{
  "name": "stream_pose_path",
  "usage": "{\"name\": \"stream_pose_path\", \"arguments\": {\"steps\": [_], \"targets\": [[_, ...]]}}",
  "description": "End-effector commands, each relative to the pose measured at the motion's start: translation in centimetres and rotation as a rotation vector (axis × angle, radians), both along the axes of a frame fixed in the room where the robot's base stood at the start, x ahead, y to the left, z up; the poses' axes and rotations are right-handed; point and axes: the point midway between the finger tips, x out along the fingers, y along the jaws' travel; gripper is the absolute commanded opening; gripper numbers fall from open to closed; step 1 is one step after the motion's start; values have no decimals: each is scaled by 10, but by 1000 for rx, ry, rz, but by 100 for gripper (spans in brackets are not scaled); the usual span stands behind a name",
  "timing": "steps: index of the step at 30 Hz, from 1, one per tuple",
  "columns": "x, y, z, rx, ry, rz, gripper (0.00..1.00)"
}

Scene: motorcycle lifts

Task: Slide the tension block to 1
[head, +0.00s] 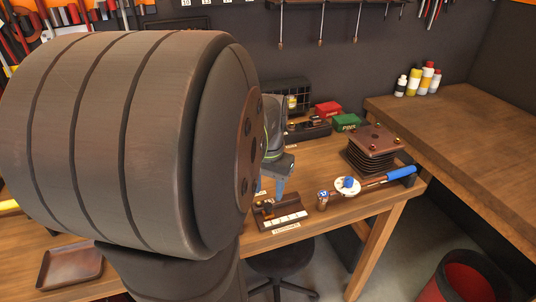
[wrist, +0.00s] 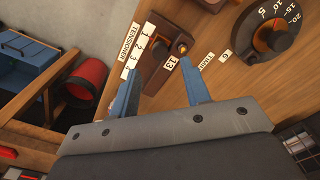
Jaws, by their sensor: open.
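The tensioner fixture (head: 290,221) is a dark brown base with a white numbered strip along one side, on the wooden bench. In the wrist view the fixture (wrist: 157,82) lies just beyond my fingertips, beside the strip (wrist: 138,52) and a "TENSIONER" label. The tension block (wrist: 176,42) looks like the small dark brown piece by a brass-coloured pin; I cannot tell which number it stands at. In the head view it shows small on the fixture's left part (head: 266,207). My gripper (wrist: 158,66) is open and empty, its two blue fingers apart above the fixture.
A black dial (wrist: 270,32) with an orange mark sits right of the fixture in the wrist view. A white disc with a blue knob (head: 348,184), a blue-handled tool (head: 400,173) and a bellows-like stack (head: 374,150) stand to the right. My arm hides much of the left.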

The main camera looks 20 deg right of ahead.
Motion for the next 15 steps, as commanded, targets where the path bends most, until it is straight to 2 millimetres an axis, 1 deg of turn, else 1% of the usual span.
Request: {"name": "stream_pose_path", "arguments": {"steps": [1, 3, 9, 12, 15], "targets": [[1, 0, 15, -3, -6, 0, 43], [1, 0, 32, -3, -6, 0, 43], [1, 0, 79, -3, -4, 0, 43], [0, 0, 98, -1, -3, 0, 43], [0, 0, 111, -1, -3, 0, 43]]}}
